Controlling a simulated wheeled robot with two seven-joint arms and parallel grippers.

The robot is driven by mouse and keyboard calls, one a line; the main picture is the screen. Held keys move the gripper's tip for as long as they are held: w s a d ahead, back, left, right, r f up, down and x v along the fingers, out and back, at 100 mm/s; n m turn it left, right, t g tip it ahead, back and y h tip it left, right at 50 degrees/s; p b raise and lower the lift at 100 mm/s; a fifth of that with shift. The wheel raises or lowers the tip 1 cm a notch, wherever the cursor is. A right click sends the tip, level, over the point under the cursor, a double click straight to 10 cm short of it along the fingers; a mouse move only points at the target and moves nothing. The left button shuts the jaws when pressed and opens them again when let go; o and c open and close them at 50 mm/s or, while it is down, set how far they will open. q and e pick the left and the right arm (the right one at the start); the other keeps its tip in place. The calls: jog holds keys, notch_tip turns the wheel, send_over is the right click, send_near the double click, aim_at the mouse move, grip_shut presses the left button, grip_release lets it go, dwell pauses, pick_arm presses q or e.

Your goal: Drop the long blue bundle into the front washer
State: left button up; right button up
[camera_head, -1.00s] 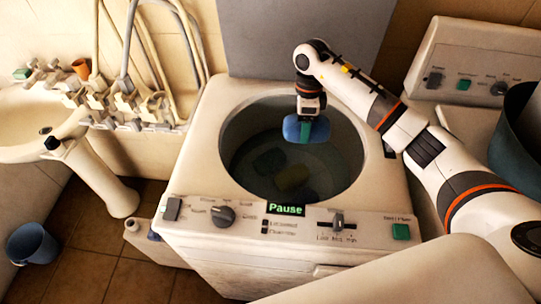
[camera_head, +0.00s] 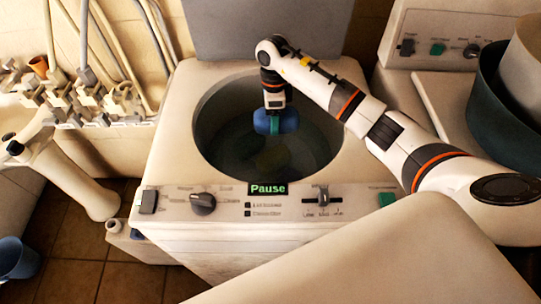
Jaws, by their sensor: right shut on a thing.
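The long blue bundle (camera_head: 287,121) has a teal band around its middle. My right gripper (camera_head: 274,108) is shut on it, pointing down. It hangs inside the round opening of the front washer (camera_head: 170,150), below the rim level as far as I can tell. The washer is white with its lid up, and its panel display reads "Pause". Dim bundles, one of them yellowish (camera_head: 272,158), lie in the dark drum below. My left gripper is not in view.
A second white machine (camera_head: 425,90) stands at the right, with a dark teal tub (camera_head: 505,120) on it. Hoses and taps (camera_head: 85,95) line the wall at the left. A blue bucket (camera_head: 17,260) is on the floor.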

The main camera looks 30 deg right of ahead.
jog(key=o, duration=1.1)
jog(key=shift+o, duration=0.2)
jog(key=shift+w+r, duration=0.1)
jog(key=shift+r, duration=0.25)
jog(key=r+b, duration=0.1)
jog(key=r, duration=0.1)
jog(key=r+b, duration=0.1)
jog(key=r, duration=0.1)
jog(key=w+r, duration=0.1)
jog(key=r, duration=0.2)
jog(key=shift+d+b, duration=0.2)
jog(key=shift+b, duration=0.2)
jog(key=shift+w+d+r, duration=0.1)
jog(key=shift+r, duration=2)
